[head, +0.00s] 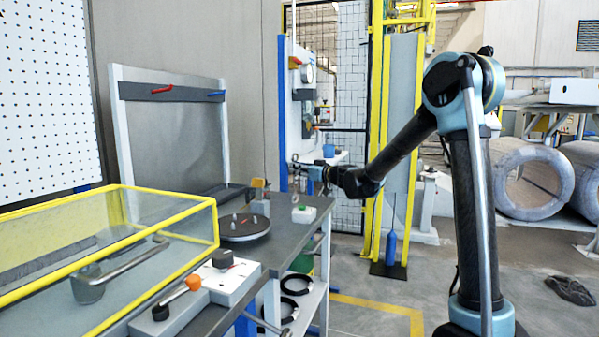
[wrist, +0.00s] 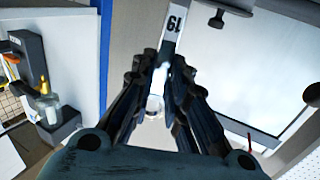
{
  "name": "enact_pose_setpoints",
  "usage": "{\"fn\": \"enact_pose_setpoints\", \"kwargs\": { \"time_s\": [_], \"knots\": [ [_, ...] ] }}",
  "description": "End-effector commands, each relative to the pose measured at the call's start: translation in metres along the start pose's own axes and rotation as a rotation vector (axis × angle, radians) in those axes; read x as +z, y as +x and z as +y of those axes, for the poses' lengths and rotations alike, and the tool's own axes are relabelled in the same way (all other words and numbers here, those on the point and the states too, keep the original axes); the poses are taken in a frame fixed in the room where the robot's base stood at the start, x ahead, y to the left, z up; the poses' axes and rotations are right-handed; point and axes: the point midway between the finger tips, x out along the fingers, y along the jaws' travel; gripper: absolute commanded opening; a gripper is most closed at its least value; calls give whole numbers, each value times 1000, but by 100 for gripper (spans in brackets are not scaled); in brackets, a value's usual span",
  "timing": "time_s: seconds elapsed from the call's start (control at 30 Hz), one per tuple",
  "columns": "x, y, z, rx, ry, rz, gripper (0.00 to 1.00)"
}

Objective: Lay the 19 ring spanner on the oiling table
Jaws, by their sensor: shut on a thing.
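My gripper (head: 308,170) is held out over the far right end of a grey workbench (head: 283,218) in the head view. In the wrist view my gripper (wrist: 161,80) is shut on the 19 ring spanner (wrist: 172,24). The spanner is a pale metal bar with a dark "19" on a white patch, sticking out past the fingertips. Its part between the fingers is mostly hidden, and in the head view it is too small to make out clearly. No label shows which surface is the oiling table.
A yellow-framed clear case (head: 208,217) stands on the bench's near left. Behind it are a round dark plate (head: 243,227) and a small white block (head: 304,214). A tall backboard (head: 170,91) rises behind. A blue bottle (head: 391,248) stands on the floor beside a yellow frame.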

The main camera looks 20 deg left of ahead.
Motion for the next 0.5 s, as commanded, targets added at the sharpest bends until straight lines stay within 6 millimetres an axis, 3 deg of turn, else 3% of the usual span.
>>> {"fn": "enact_pose_setpoints", "kwargs": {
  "time_s": [0.07, 0.1, 0.2, 0.5],
  "knots": [
    [2, 0, 0, 0, 0, 0, 0],
    [3, 0, 0, 0, 0, 0, 16],
    [2, 0, 0, 0, 0, 0, 37],
    [2, 0, 0, 0, 0, 0, 37]
  ]
}}
